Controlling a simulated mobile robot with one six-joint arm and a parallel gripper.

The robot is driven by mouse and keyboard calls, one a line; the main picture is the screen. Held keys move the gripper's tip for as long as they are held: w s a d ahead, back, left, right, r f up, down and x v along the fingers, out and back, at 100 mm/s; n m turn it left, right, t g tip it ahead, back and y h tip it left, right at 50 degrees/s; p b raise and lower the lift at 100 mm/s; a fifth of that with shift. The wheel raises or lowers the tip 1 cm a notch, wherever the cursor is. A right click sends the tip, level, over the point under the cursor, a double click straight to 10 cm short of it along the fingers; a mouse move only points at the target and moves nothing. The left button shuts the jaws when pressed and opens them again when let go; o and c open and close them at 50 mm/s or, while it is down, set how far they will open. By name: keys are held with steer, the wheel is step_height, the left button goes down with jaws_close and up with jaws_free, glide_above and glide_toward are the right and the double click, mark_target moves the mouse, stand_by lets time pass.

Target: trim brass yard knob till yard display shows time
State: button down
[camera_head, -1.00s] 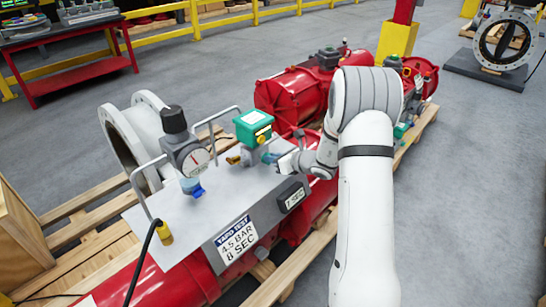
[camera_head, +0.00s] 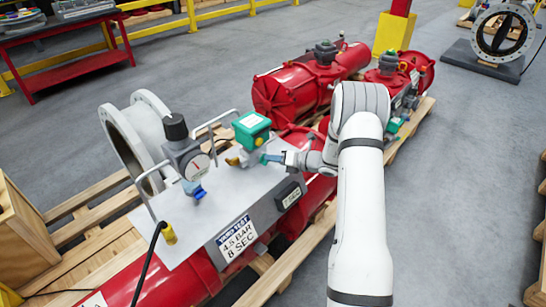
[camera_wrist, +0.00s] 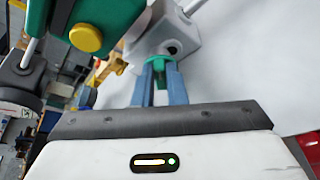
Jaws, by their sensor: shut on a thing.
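My gripper (camera_head: 270,158) is beside the grey valve block under the green-topped box (camera_head: 252,128). In the wrist view its blue fingers (camera_wrist: 160,72) are shut on a small green piece (camera_wrist: 158,59) at the grey block (camera_wrist: 170,38). A brass-coloured fitting (camera_head: 233,161) sticks out on the block's other side. It also shows in the wrist view (camera_wrist: 106,70), left of the fingers and apart from them. The dark yard display (camera_head: 290,196) is on the panel's front edge; its digits are too small to read. The sign (camera_head: 237,238) reads YARD TEST, 4.5 BAR, 8 SEC.
A dial gauge (camera_head: 196,166) with a black cap and a blue part below stands left on the panel. Metal hoop handles (camera_head: 148,190) rise near it. A black cable (camera_head: 152,262) runs from a yellow plug. Red cylinders (camera_head: 290,92) lie behind.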

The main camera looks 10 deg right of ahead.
steer(key=shift+f, duration=0.1)
stand_by(0.3)
steer(key=c, duration=1.5)
jaws_free()
steer(key=shift+o, duration=0.2)
steer(key=shift+v, duration=3.95)
steer(key=shift+o, duration=0.4)
